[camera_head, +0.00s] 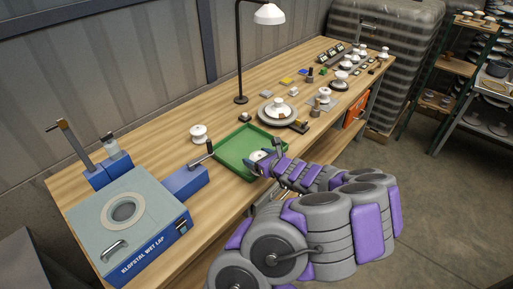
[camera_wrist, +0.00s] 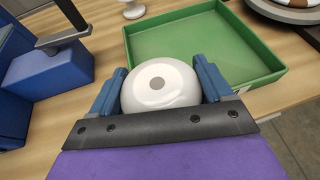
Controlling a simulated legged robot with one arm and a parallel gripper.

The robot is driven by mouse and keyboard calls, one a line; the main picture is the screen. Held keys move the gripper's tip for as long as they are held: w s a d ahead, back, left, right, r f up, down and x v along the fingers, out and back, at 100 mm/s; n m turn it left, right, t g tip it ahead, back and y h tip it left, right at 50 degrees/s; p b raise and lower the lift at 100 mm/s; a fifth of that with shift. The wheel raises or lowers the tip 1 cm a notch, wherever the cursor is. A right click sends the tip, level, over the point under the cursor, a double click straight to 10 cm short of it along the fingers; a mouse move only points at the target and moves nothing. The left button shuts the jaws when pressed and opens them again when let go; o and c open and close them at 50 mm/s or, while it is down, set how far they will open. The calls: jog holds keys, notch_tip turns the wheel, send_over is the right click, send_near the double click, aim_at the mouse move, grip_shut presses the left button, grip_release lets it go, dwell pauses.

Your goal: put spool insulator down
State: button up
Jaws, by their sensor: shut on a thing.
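My gripper (camera_wrist: 162,98) is shut on a white, rounded spool insulator (camera_wrist: 158,84) with a dark round hole in its top. Its blue jaws press on both sides of the insulator. In the head view my gripper (camera_head: 262,164) and the held insulator (camera_head: 257,156) are at the near edge of the green tray (camera_head: 227,144). In the wrist view the empty green tray (camera_wrist: 190,38) lies just beyond the insulator. I cannot tell whether the insulator touches anything below it.
A blue block with a dark handle (camera_head: 184,181) and the wet lap machine (camera_head: 130,220) stand left of the tray. A white insulator (camera_head: 198,133) stands behind it. A round plate with a white insulator (camera_head: 278,107) stands to the right. A black lamp (camera_head: 239,60) rises behind.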

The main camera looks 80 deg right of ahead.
jog(key=d, duration=0.3)
jog(key=d+b, duration=0.1)
jog(key=d, duration=0.2)
jog(key=w+d+f, duration=0.1)
jog(key=d, duration=0.2)
jog(key=shift+w+f+b, duration=0.1)
jog(key=shift+b, duration=0.3)
jog(key=shift+w+d, duration=0.1)
jog(key=shift+d, duration=0.7)
notch_tip(320, 180, down, 4)
jog(key=shift+r+b, duration=0.25)
jog(key=shift+b, duration=0.8)
jog(key=shift+r, duration=0.1)
jog(key=shift+w, duration=0.1)
jog(key=o, duration=1.4)
